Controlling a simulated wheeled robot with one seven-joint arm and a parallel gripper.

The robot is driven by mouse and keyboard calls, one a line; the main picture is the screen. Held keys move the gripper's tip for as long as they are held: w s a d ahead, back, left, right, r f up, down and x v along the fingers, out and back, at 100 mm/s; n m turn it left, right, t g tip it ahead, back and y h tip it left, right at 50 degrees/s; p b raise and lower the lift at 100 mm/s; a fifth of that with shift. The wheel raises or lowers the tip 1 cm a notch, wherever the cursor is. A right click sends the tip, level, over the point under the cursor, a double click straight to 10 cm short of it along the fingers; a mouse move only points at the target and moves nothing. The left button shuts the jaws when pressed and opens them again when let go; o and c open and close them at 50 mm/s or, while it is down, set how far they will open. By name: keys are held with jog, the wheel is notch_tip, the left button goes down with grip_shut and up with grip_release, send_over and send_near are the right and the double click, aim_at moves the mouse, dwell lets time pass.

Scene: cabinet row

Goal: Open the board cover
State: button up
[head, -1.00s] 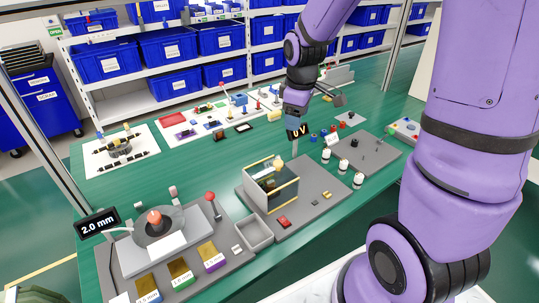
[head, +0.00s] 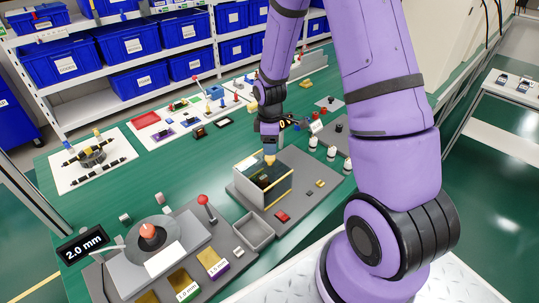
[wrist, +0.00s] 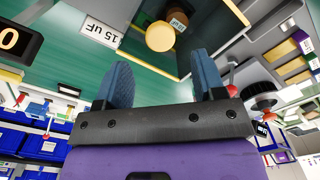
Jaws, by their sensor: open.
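The board cover (head: 281,188) is a clear box with yellow edges on a grey base plate, left of my arm in the head view. It looks shut, and something dark shows inside it. A round, pale yellow knob (head: 270,159) is at its top; a yellow disc that looks like this knob (wrist: 160,36) shows in the wrist view. My gripper (head: 269,143) is just above the knob, pointing down. In the wrist view its two blue fingers (wrist: 160,78) are apart with nothing between them. The disc appears beyond the fingertips, and I see no contact.
White bottles (head: 331,153) stand to the right. Small red (head: 282,216) and yellow parts lie in front.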

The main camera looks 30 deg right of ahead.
aim_at(264, 175)
jog(key=shift+f, duration=2.8)
